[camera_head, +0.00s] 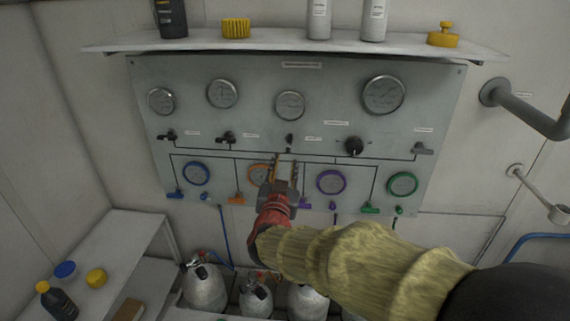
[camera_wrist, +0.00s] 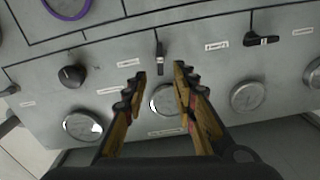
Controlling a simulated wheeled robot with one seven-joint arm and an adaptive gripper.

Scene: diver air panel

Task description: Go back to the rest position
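The grey air panel (camera_head: 330,75) hangs on the wall, with round gauges, small black valve levers and coloured valves. My gripper (camera_head: 286,160) is in front of the panel's middle, just below a small black lever (camera_head: 289,138). In the wrist view, where the panel appears upside down, my gripper (camera_wrist: 160,72) has its two fingers apart with nothing between the tips. The same lever (camera_wrist: 159,52) shows just past the fingertips; I cannot tell whether they touch. My arm partly hides the orange-rimmed gauge (camera_head: 259,173).
Grey pipes (camera_head: 515,101) stick out at the right. Several gas cylinders (camera_head: 205,287) stand below the panel. A side table (camera_head: 115,245) at the lower left holds a bottle and caps.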

